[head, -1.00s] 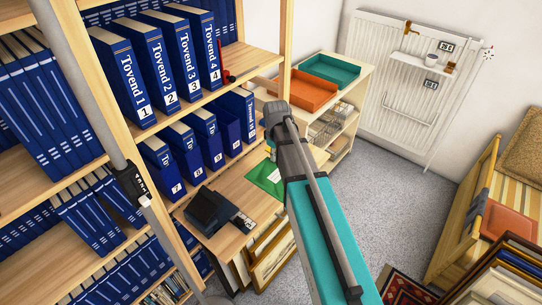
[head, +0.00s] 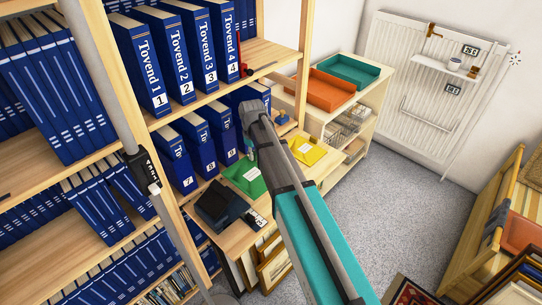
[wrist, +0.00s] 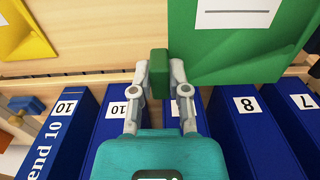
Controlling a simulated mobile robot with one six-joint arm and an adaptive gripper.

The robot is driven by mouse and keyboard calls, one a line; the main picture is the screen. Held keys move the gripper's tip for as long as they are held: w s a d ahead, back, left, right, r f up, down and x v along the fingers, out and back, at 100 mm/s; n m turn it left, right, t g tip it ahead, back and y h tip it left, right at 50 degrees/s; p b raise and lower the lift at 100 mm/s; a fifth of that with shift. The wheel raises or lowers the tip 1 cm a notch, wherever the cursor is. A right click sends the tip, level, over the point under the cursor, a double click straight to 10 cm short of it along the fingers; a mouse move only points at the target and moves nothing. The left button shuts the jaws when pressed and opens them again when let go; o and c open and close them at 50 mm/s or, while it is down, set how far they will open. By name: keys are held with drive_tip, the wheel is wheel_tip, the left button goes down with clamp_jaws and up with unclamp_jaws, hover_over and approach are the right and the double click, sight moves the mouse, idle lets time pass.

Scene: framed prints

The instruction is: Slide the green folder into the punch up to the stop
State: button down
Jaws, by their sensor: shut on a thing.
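The green folder (head: 246,177) lies on the desk-height shelf, right beside the black punch (head: 219,202). Its near left edge is close to the punch, but I cannot tell whether it is inside the slot. In the wrist view the green folder (wrist: 235,45) with a white label fills the upper right. My gripper (wrist: 159,77) is shut on a green upright tab at the folder's left edge. The punch is not in the wrist view. In the head view my arm hides most of the gripper.
A yellow folder (head: 307,150) lies to the right of the green one. A phone-like device (head: 256,219) lies beside the punch. Blue binders (head: 185,145) stand in a row close behind. Orange (head: 332,91) and teal (head: 353,71) trays sit on a side shelf. Grey floor is open at right.

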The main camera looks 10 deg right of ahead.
sight(247, 159)
drive_tip(key=shift+w+a+f, duration=0.2)
drive_tip(key=shift+a, duration=0.5)
drive_tip(key=shift+w+a+f, duration=0.15)
drive_tip(key=shift+a, duration=0.5)
drive_tip(key=shift+f+b, duration=0.15)
drive_tip(key=shift+b, duration=0.2)
wheel_tip(247, 159, down, 4)
drive_tip(key=b, duration=0.4)
drive_tip(key=shift+f, duration=0.15)
drive_tip(key=shift+s+a+f+b, duration=0.4)
drive_tip(key=shift+s+a, duration=0.25)
drive_tip(key=shift+a, duration=0.15)
drive_tip(key=shift+s+a+f+b, duration=0.25)
drive_tip(key=shift+s+a+b, duration=0.1)
drive_tip(key=shift+s+a, duration=0.35)
drive_tip(key=shift+s+a+f+b, duration=0.1)
drive_tip(key=shift+a+f+b, duration=0.25)
drive_tip(key=shift+a, duration=0.1)
drive_tip(key=shift+s+a, duration=0.55)
drive_tip(key=shift+a, duration=0.2)
drive_tip(key=shift+s+a, duration=0.55)
drive_tip(key=shift+a, duration=0.2)
drive_tip(key=c, duration=0.5)
unclamp_jaws()
drive_tip(key=shift+c, duration=0.2)
